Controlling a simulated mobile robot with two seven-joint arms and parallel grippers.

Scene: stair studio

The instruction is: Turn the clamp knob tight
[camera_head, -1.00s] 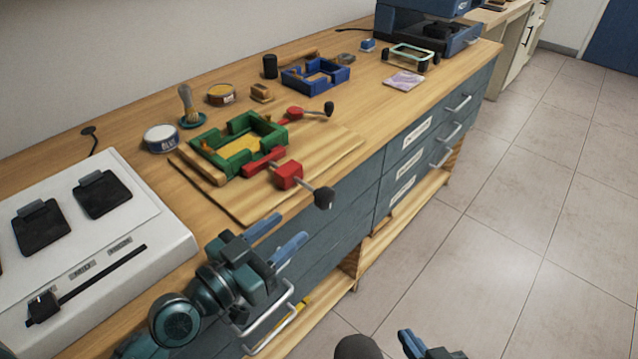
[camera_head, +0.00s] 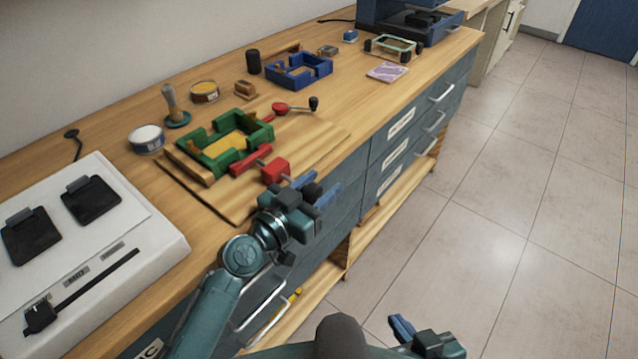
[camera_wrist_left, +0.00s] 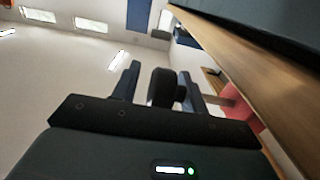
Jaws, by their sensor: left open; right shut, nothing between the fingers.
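A red clamp (camera_head: 276,171) sits at the front of a green frame (camera_head: 262,131) on a wooden board. Its black knob (camera_head: 312,191) sticks out past the bench's front edge. My left gripper (camera_head: 317,187) is open at the knob, with one finger on each side of it. In the left wrist view the knob (camera_wrist_left: 162,88) stands between the two blue fingers, with a gap visible at the left finger. The clamp's red body (camera_wrist_left: 238,106) shows behind the right finger. My right gripper (camera_head: 402,328) is shut and empty, low over the floor, partly seen.
A second red clamp (camera_head: 280,109) with a black knob is at the frame's far side. A white device (camera_head: 160,240) stands on the left of the bench. A blue frame (camera_head: 300,72) and tins lie behind. Drawer handles project from the bench front.

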